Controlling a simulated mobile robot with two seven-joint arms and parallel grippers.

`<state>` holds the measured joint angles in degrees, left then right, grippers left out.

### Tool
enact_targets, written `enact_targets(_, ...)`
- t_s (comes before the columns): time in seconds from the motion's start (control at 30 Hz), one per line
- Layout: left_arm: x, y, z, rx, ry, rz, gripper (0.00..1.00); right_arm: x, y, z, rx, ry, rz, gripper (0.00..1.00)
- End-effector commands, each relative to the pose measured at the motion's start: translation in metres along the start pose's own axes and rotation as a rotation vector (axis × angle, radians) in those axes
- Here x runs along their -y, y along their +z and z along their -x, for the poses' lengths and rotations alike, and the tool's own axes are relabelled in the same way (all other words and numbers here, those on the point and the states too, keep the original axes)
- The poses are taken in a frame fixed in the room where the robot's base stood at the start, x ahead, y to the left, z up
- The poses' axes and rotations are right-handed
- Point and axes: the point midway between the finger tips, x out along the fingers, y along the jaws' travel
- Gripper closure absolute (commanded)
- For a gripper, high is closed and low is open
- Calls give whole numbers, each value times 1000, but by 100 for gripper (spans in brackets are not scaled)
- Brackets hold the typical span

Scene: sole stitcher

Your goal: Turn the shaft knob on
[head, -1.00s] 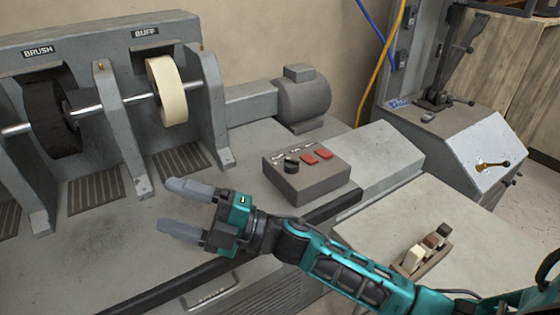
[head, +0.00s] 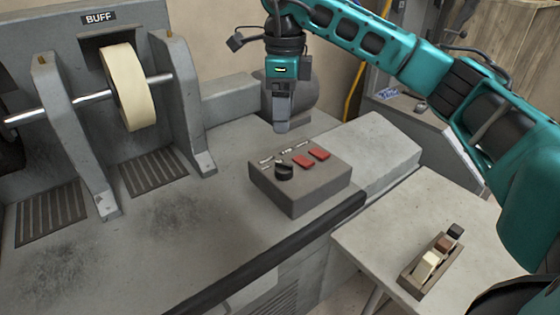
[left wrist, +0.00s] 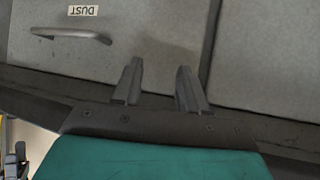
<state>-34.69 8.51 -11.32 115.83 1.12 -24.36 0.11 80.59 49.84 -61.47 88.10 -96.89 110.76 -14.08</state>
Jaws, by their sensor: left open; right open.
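The shaft knob, a black round knob (head: 284,171), sits on the sloped top of the grey control box (head: 300,187), beside two red buttons (head: 311,158) and small labels. My right gripper (head: 282,128) points down just behind the box, above and behind the knob and apart from it. Its fingers line up one behind the other in the head view, and nothing shows between them. My left gripper is outside the head view. In the left wrist view my left gripper (left wrist: 158,88) is open and empty, in front of a grey panel with a handle.
The cream buff wheel (head: 127,87) sits on its shaft at the left. A motor (head: 290,95) stands behind my right gripper. A wooden holder (head: 430,265) with several small blocks is on the side table (head: 385,215). A handle (left wrist: 72,34) labelled DUST shows in the left wrist view.

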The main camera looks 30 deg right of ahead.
Motion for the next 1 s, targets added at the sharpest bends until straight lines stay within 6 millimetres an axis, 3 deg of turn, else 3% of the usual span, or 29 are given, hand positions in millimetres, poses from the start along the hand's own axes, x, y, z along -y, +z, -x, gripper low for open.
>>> enact_targets(0.17,-1,1,-2,-1,3,1,57,2,-3,-19,-11,-5,-4,31)
enact_targets(0.6,-5,2,-7,-5,12,3,57,1,-3,-105,-8,-3,-2,31)
enact_targets(0.8,-5,1,-8,-8,14,3,57,2,-2,-123,-6,-5,-2,31)
enact_targets(1.0,-5,-1,-8,-10,14,2,57,2,-2,-126,-5,-5,-2,31)
